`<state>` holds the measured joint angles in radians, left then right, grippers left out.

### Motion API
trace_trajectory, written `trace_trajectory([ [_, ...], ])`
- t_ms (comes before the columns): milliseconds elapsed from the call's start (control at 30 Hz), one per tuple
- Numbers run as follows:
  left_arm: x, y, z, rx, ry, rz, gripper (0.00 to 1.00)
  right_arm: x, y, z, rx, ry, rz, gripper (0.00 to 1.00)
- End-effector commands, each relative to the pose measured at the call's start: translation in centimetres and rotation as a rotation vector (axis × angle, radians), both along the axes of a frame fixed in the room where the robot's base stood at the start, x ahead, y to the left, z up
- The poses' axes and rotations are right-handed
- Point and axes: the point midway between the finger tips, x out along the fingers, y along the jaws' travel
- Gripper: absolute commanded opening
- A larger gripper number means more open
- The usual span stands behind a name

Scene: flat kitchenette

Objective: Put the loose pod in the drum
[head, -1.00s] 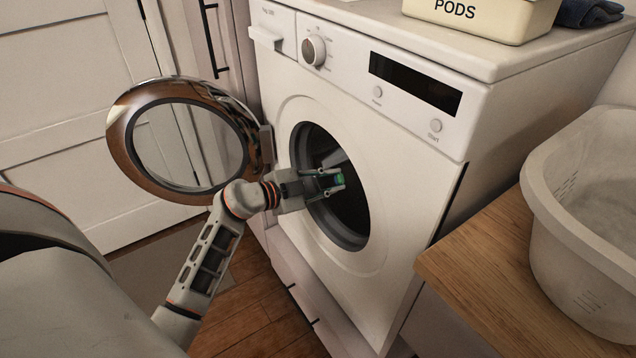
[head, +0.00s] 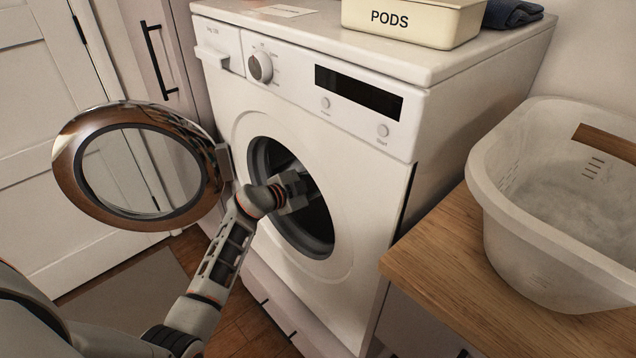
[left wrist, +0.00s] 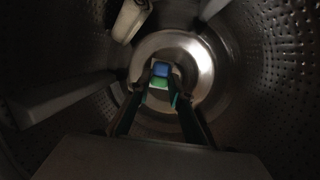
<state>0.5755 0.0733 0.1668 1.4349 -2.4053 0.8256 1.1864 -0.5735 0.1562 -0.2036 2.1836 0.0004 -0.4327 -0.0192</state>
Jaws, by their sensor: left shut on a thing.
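The loose pod (left wrist: 160,77), blue and green, is between the fingertips of my left gripper (left wrist: 160,85) in the left wrist view. That gripper is shut on it. The perforated metal drum (left wrist: 270,75) surrounds the gripper and pod, with the shiny back wall behind them. In the head view my left arm reaches through the round opening of the white washing machine (head: 235,130), and the fingers and pod are hidden inside. The round door (head: 75,190) stands open to the left. My right gripper is in neither view.
A cream box marked PODS (head: 415,22) and a dark folded cloth (head: 512,14) sit on the machine top. A pale laundry basket (head: 520,240) stands on the wooden counter (head: 425,262) at right. Paddles (left wrist: 60,100) project from the drum wall.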

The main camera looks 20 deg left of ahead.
Motion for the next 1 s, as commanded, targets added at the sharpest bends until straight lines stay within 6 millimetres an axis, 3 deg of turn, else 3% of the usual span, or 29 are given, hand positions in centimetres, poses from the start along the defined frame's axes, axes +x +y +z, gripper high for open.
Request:
trace_trajectory([
  [467,0.97,-0.39,-0.15,0.000,-0.001,0.001,0.12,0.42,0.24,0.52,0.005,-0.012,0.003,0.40],
  [567,0.96,-0.38,-0.15,0.000,-0.001,0.001,0.38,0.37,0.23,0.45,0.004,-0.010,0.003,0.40],
  [1000,0.54,-0.18,-0.14,0.001,-0.001,0.001,0.40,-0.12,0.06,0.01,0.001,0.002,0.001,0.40],
])
